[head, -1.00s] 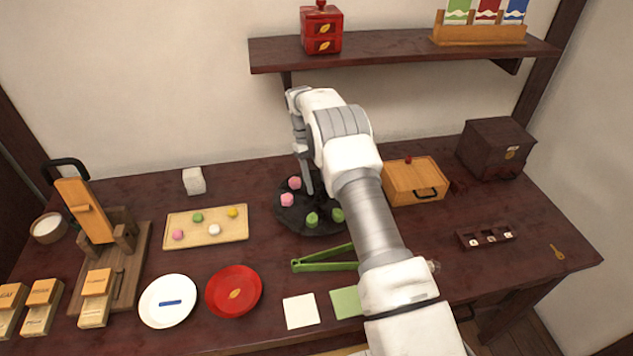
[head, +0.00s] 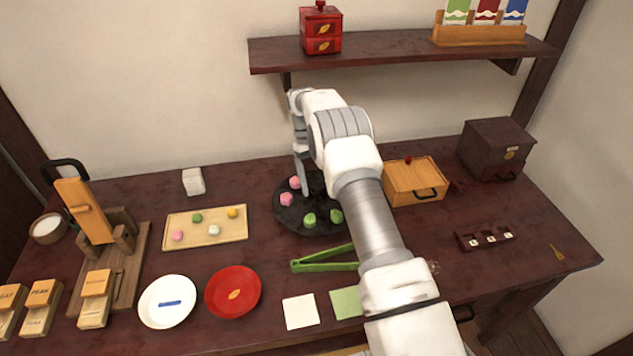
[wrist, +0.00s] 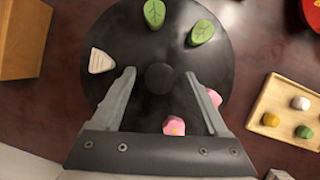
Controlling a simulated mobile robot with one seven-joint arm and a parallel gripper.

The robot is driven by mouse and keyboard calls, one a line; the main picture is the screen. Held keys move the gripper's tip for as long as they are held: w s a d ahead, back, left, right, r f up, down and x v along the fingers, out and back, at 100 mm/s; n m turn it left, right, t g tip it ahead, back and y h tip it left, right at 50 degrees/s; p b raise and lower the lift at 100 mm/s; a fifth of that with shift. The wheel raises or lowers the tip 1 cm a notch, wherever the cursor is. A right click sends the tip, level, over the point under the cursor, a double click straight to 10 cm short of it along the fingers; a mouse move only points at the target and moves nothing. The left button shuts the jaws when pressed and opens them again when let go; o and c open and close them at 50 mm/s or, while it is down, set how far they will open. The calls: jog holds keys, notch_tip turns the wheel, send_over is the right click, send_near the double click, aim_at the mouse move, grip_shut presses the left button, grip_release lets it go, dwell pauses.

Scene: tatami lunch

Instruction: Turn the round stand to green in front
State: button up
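The round stand (head: 292,221) is a dark disc on the table, left of my forearm in the head view. In the wrist view the stand (wrist: 120,40) fills the middle, with a dark central knob (wrist: 160,78). Two green sweets (head: 309,219) sit on its front side, and two pink sweets (head: 287,199) sit at its left and back left. The wrist view also shows a whitish wedge-shaped sweet (wrist: 101,61) on it, hidden by my arm in the head view. My gripper (wrist: 160,72) is open above the stand, its fingers either side of the knob. Contact cannot be told.
A wooden tray (head: 205,242) with small sweets lies left of the stand. Green tongs (head: 325,266), a red plate (head: 233,291) and a white plate (head: 167,301) lie in front. A wooden box (head: 415,181) stands to the right. A shelf (head: 390,50) hangs above.

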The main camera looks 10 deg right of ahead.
dwell(0.3)
